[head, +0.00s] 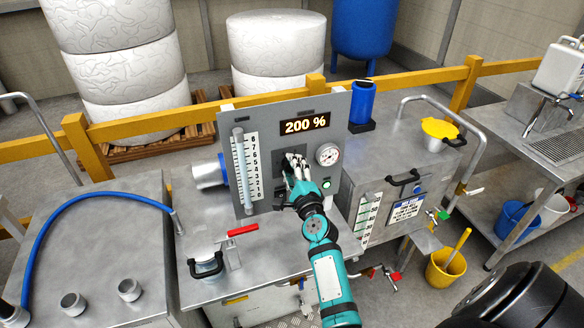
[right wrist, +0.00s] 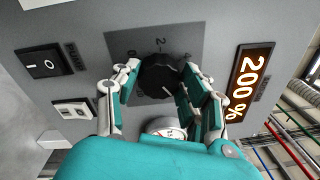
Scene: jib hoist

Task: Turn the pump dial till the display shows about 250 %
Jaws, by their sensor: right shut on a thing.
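The pump dial (right wrist: 160,76) is a black knob on a dark square plate of the grey panel (head: 226,140). My right gripper (right wrist: 168,82) has its fingers on either side of the dial and is shut on it. In the head view my right gripper (head: 294,164) covers most of the dial. The display (head: 304,124) reads 200 % in lit digits, and it also shows in the right wrist view (right wrist: 248,84). My left gripper is not in view.
A pressure gauge (head: 328,154) and a green button (head: 326,184) sit right of the dial. A scaled sight tube (head: 240,170) is on the panel's left. A red-handled valve (head: 242,230) stands on the metal top in front. A rocker switch (right wrist: 44,63) is on the panel.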

